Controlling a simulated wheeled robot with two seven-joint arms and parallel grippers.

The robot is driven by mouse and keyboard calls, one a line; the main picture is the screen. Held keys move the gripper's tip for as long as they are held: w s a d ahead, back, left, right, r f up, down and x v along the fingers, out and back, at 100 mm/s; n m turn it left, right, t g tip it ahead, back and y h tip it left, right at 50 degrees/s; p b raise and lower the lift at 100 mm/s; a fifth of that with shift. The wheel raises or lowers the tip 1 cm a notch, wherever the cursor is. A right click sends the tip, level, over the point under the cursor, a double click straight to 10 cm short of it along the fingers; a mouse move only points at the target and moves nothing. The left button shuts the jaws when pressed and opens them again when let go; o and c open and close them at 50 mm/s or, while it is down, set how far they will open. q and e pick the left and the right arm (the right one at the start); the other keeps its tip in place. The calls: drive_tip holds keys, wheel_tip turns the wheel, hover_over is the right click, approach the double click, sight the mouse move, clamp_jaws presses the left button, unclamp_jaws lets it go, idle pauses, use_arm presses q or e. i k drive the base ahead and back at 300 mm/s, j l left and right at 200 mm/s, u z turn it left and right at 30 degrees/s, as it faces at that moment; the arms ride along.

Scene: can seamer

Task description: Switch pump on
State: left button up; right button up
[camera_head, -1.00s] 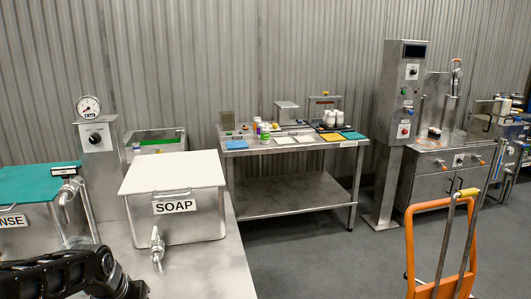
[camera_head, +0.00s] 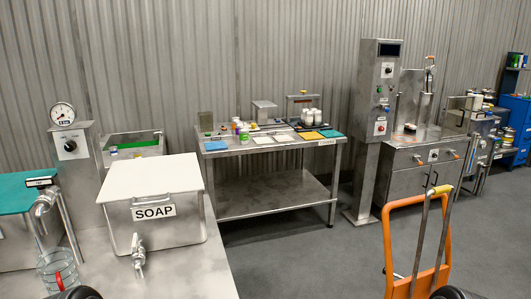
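A steel post (camera_head: 76,165) at the left carries a round pressure gauge (camera_head: 63,114) and a black rotary knob (camera_head: 70,146). A tall steel control column (camera_head: 372,110) at the right has a dark display, a black knob (camera_head: 387,70) and a red button (camera_head: 380,128). No pump label is readable on either, so I cannot tell which switch is the pump's. Only dark rounded parts of my arms show at the bottom edge, at left and right. Neither gripper's fingers are visible.
A white-lidded SOAP tank (camera_head: 155,226) and a clear jug (camera_head: 57,269) stand on the near steel bench (camera_head: 190,273). A steel table (camera_head: 272,208) with small items is behind. An orange hand truck (camera_head: 389,245) stands front right. Open grey floor (camera_head: 300,250) lies between.

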sight(70, 145)
drive_tip(key=u, duration=1.25)
